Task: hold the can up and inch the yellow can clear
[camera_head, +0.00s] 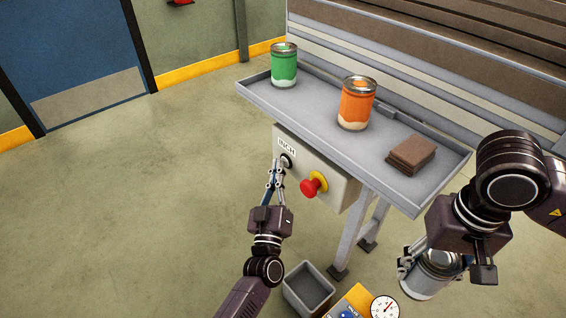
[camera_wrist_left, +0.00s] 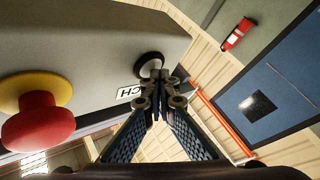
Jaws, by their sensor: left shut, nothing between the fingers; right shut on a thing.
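My right gripper (camera_head: 432,262) is shut on a silver-lidded can (camera_head: 420,288) at the lower right, held upright; my arm hides part of it. I cannot make out its full label, and no can in view looks plainly yellow. My left gripper (camera_head: 277,168) is shut and empty, its fingertips at the dark INCH button (camera_head: 286,160) on the grey control box (camera_head: 335,185). In the left wrist view the closed fingertips (camera_wrist_left: 157,92) point at the button (camera_wrist_left: 149,64); I cannot tell whether they touch it.
A red stop button (camera_head: 312,186) on a yellow collar sits right of the INCH button. A green can (camera_head: 284,66), an orange can (camera_head: 356,104) and brown pads (camera_head: 410,155) stand on the grey shelf (camera_head: 310,100). A grey bin (camera_head: 308,288) and a gauge (camera_head: 385,308) are below.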

